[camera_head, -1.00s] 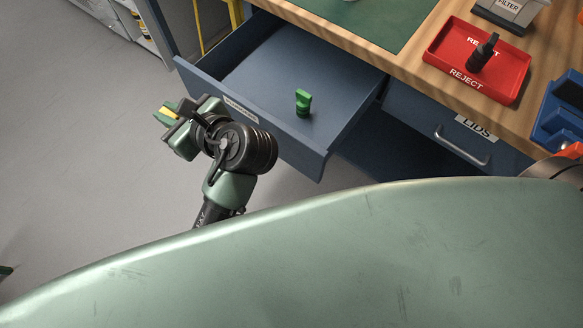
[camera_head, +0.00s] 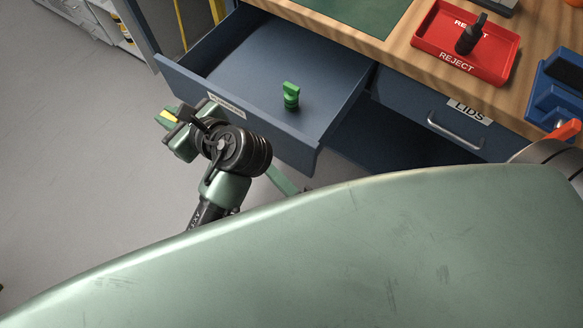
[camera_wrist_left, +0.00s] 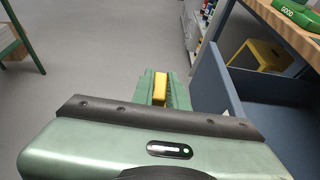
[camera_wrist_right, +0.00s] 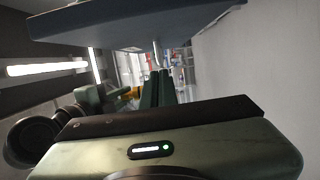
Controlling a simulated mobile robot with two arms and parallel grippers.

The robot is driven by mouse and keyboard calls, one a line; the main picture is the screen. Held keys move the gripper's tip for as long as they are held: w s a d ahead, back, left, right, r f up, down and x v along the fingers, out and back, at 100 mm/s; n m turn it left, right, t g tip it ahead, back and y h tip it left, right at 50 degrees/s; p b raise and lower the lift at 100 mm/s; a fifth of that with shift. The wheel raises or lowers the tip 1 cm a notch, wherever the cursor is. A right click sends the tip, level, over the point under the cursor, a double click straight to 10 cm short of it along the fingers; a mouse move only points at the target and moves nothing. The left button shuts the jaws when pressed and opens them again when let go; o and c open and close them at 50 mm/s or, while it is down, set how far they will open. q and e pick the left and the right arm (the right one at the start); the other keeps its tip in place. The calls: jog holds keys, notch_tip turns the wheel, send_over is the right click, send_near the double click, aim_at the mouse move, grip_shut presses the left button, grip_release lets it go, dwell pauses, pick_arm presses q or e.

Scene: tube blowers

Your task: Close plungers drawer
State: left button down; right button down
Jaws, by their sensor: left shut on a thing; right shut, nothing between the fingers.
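The open drawer (camera_head: 275,142) is blue, with a blurred white label on its front. It sticks out from under the workbench. A green plunger-like piece (camera_head: 291,96) sits inside it. My left gripper (camera_head: 170,118) is at the left in front of the drawer, shut on a small yellow piece (camera_wrist_left: 160,86). In the left wrist view the drawer's blue side panel is close on the right. My right gripper (camera_wrist_right: 156,88) is shut and empty in the right wrist view, just below a blue panel (camera_wrist_right: 130,25) with a grey handle (camera_wrist_right: 157,50); contact is unclear.
The wooden workbench (camera_head: 400,62) carries a red reject tray (camera_head: 468,62) with a black piece in it and a blue holder (camera_head: 562,100). The closed lids drawer (camera_head: 410,113) is to the right. Grey floor (camera_head: 85,130) is clear at the left.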

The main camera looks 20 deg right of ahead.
aim_at(273, 144)
pick_arm(q)
jog(key=shift+r, duration=0.25)
pick_arm(e)
jog(key=w+d, duration=0.3)
